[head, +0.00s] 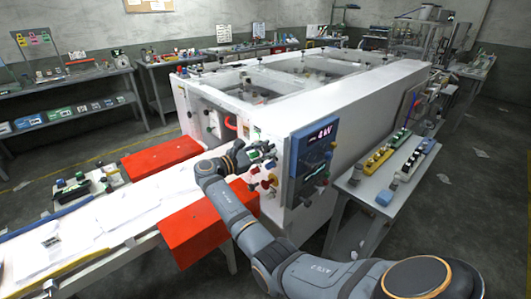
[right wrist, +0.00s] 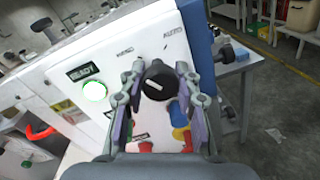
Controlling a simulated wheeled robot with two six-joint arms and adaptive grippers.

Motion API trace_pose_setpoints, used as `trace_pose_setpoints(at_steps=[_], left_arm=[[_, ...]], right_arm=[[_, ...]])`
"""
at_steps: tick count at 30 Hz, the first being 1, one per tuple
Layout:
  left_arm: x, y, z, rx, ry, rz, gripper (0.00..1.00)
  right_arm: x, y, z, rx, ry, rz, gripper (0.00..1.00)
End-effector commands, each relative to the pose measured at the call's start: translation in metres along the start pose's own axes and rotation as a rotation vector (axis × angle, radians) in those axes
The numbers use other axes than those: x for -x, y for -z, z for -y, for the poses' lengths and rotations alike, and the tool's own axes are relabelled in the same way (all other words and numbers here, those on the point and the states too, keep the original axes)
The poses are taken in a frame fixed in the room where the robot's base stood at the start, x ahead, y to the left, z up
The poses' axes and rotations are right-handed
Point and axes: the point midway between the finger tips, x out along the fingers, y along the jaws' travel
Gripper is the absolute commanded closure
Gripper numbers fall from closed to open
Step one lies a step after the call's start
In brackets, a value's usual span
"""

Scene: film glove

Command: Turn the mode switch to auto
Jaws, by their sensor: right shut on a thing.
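The mode switch is a black round knob (right wrist: 158,80) with a white mark, on the white front panel of the machine in the right wrist view. The words MANU (right wrist: 125,51) and AUTO (right wrist: 172,32) are printed above it in that picture. The white mark looks slanted; I cannot tell surely which word it points at. My right gripper (right wrist: 160,86) has one finger on each side of the knob and is shut on it. In the head view my right gripper (head: 262,154) is at the machine's front face and the knob cannot be made out. My left gripper is not in view.
A blue-framed panel (head: 313,160) stands right of the gripper. Red guards (head: 190,232) flank the white feed table.

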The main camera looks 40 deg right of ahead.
Motion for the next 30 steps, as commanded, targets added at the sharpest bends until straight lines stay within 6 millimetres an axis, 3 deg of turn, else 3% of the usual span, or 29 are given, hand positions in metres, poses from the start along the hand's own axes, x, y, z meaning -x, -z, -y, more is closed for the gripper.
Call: trace_pose_setpoints(at_steps=[30], left_arm=[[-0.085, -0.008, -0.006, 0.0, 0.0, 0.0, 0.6]], right_arm=[[0.0, 0.004, 0.001, -0.958, 0.013, -0.082, 1.0]])
